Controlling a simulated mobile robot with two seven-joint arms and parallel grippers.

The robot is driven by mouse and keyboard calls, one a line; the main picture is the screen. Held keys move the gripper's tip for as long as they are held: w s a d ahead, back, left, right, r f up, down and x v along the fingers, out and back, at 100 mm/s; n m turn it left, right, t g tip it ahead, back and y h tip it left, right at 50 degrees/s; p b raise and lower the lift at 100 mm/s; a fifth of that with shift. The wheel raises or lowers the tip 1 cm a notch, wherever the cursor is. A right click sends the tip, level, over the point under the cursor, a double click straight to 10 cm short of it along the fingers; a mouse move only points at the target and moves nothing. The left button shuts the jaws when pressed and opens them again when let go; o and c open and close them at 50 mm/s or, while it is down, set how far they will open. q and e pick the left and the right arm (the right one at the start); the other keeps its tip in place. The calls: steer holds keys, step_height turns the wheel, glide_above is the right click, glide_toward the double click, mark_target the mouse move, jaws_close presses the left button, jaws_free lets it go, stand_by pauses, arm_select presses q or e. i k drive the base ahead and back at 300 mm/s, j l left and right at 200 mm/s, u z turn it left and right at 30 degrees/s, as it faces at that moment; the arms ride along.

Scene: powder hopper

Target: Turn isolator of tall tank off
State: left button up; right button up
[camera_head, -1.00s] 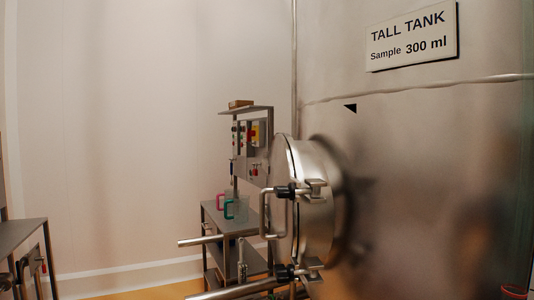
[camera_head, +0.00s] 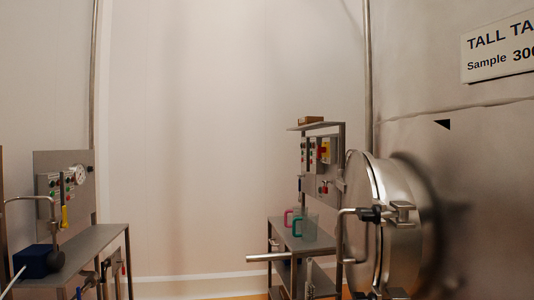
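The tall tank (camera_head: 480,200) fills the right side, with its sign (camera_head: 500,50) cut off by the picture edge. A round metal hatch (camera_head: 385,225) stands out from its wall. Left of the hatch is a stand with a control panel (camera_head: 313,160). A red and yellow rotary switch (camera_head: 325,151), which looks like an isolator, sits on that panel; its setting is too small to read. Neither of my grippers is in view.
A bench (camera_head: 95,245) at the left carries another panel (camera_head: 62,190) with a gauge and a blue box (camera_head: 37,261). Pink and green handled jugs (camera_head: 297,224) stand on the stand's shelf. The hatch and a horizontal pipe (camera_head: 268,257) stick out nearby. Bare wall lies between the two stations.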

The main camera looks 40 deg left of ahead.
mark_target(320, 149)
steer(key=u, duration=1)
steer(key=i+j+u, duration=0.3)
steer(key=i, duration=0.15)
steer(key=i+u, duration=0.25)
steer(key=i, duration=0.25)
steer(key=i+u, duration=0.2)
steer(key=i, duration=1.8)
steer(key=i+j+z, duration=0.15)
steer(key=i, duration=0.55)
steer(key=i+j+z, duration=0.1)
steer(key=i+z, duration=0.35)
steer(key=i+j+z, duration=0.65)
steer(key=z, duration=0.15)
steer(key=i+j+z, duration=0.25)
steer(key=z, duration=0.15)
steer(key=i+j+z, duration=0.2)
steer(key=j+z, duration=0.15)
steer(key=i+j+z, duration=0.1)
steer(key=j+z, duration=0.3)
steer(key=j, duration=0.1)
